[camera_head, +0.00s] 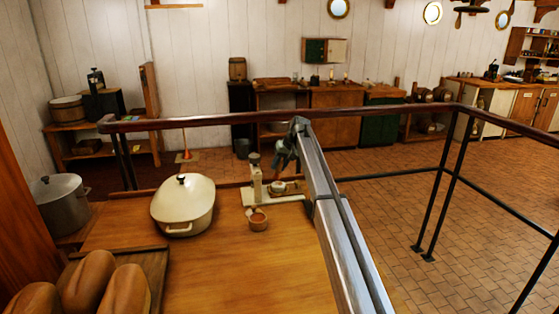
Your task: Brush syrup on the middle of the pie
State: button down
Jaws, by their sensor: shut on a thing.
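My gripper (282,162) hangs at the far end of my arm, over the back right part of the wooden table. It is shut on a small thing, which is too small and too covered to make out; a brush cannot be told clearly. Just below it is a small round pale item (278,187) with a darker top, which may be the pie. It stands by a pale upright stand (255,178) with a flat white base. A small brown cup (258,220) stands in front of the base; its contents are not clear. Whether the held thing touches the round item cannot be told.
A cream lidded pot (183,208) stands left of the stand. Several bread loaves (92,280) lie on a board at the front left. A grey lidded pot (61,203) is at the far left. A railing (220,120) runs behind the table. The table's front middle (240,275) is clear.

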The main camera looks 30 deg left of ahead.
aim_at(280, 172)
jog(key=shift+s+d+f, duration=0.6)
jog(key=shift+f, duration=0.2)
jog(key=shift+s+d, duration=0.25)
jog(key=shift+w+a, duration=0.9)
jog(key=shift+w, duration=0.05)
jog(key=shift+s+d, duration=0.95)
jog(key=shift+s, duration=0.05)
jog(key=shift+w+a, duration=1)
jog(key=shift+w, duration=0.05)
jog(key=shift+s+d, duration=1)
jog(key=shift+s, duration=0.05)
jog(key=shift+w+a, duration=1)
jog(key=shift+s+d, duration=0.9)
jog(key=shift+w+a, duration=0.75)
jog(key=shift+w, duration=0.05)
jog(key=shift+w+a+r, duration=0.1)
jog(key=shift+r, duration=3.95)
